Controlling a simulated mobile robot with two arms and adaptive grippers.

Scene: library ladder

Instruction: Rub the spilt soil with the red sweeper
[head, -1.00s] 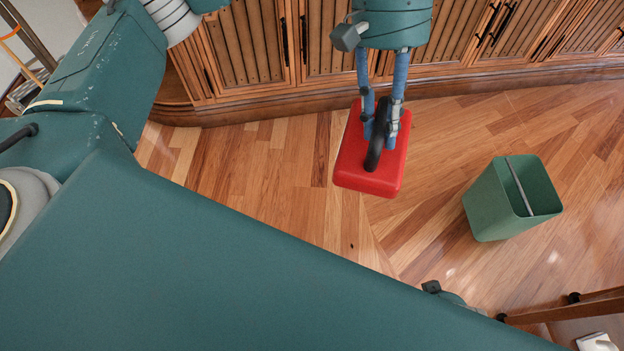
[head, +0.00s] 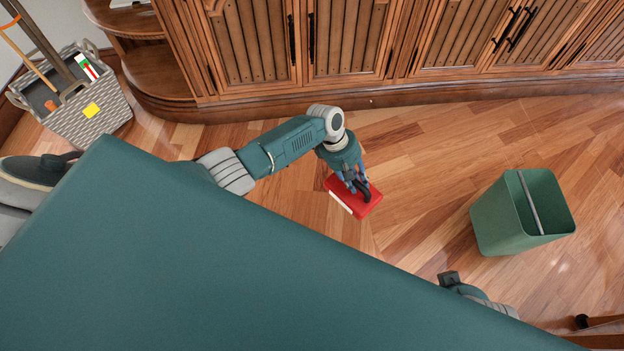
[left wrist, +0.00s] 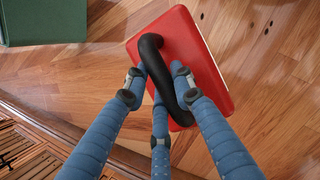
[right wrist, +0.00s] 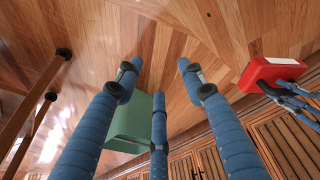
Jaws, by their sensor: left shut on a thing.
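My left gripper (head: 354,182) is shut on the black handle (left wrist: 150,50) of the red sweeper (head: 370,204). The sweeper is a flat red block with a pale strip along one side, low over or on the wooden floor; I cannot tell if it touches. In the left wrist view the red block (left wrist: 190,40) lies beyond the fingers. A few small dark specks, likely the spilt soil (left wrist: 202,15), lie on the floor past the sweeper's edge. My right gripper (right wrist: 157,72) has its fingers spread and is empty; the sweeper shows to its right (right wrist: 262,72).
An open green bin (head: 500,222) stands on the floor right of the sweeper. Wooden cabinets (head: 350,50) run along the back. A grey woven basket (head: 95,115) with tools stands at left. Wooden legs (right wrist: 30,105) show in the right wrist view. Floor between sweeper and bin is clear.

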